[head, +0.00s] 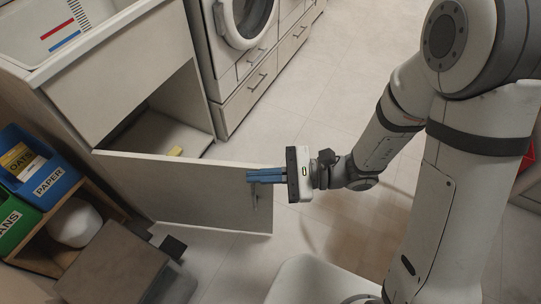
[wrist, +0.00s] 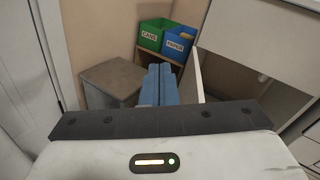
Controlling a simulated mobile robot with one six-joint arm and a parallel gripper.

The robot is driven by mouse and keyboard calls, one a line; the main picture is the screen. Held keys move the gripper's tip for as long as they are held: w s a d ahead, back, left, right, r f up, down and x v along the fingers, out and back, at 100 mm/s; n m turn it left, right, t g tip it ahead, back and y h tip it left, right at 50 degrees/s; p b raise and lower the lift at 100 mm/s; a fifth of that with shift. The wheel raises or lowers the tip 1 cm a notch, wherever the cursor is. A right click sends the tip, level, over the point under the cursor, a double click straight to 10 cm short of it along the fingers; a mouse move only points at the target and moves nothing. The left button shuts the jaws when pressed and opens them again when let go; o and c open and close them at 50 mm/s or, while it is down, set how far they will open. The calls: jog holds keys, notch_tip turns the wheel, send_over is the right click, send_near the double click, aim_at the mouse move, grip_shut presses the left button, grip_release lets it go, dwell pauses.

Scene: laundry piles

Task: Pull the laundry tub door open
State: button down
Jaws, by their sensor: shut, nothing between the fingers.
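The laundry tub (head: 97,40) is a white basin on a pale cabinet at the left of the head view. Its door (head: 185,192) stands swung wide open, showing the cabinet's inside. A small bar handle (head: 254,192) is near the door's free edge. My gripper (head: 250,176) is shut and empty, its blue fingers beside the handle at the door's free end. In the wrist view the fingers (wrist: 159,80) point past the left side of the door (wrist: 192,78). I cannot tell whether they touch it.
A green CANS bin (wrist: 152,35) and a blue PAPER bin (wrist: 178,43) sit on a shelf beyond a grey box (wrist: 112,80). Front-loading machines (head: 240,20) stand behind. Floor at centre is clear.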

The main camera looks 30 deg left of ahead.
jog(key=w+d+n+t+h, duration=0.3)
jog(key=d+n+h, duration=0.6)
jog(key=d, duration=0.9)
jog(key=w+d+r+n+t+h, duration=0.45)
jog(key=w+d, duration=0.25)
jog(key=w, duration=0.3)
jog(key=w+a+f+n+g, duration=0.2)
jog(key=w+a+n+g, duration=0.1)
jog(key=w+a+n, duration=0.85)
jog(key=a+f+n+g, duration=0.1)
jog(key=a+f+n, duration=0.15)
jog(key=a, duration=0.35)
jog(key=s+a+f+n+g, duration=0.1)
jog(key=a+f+n, duration=0.15)
jog(key=a, duration=0.25)
jog(key=a+f+n+g, duration=0.1)
jog(key=a+f+n, duration=0.15)
jog(key=a, duration=0.35)
jog(key=s+f+b, duration=0.3)
jog(key=s+f, duration=0.5)
jog(key=s, duration=0.1)
jog(key=shift+s+a+f, duration=0.15)
jog(key=shift+s+a, duration=0.2)
jog(key=shift+a, duration=0.1)
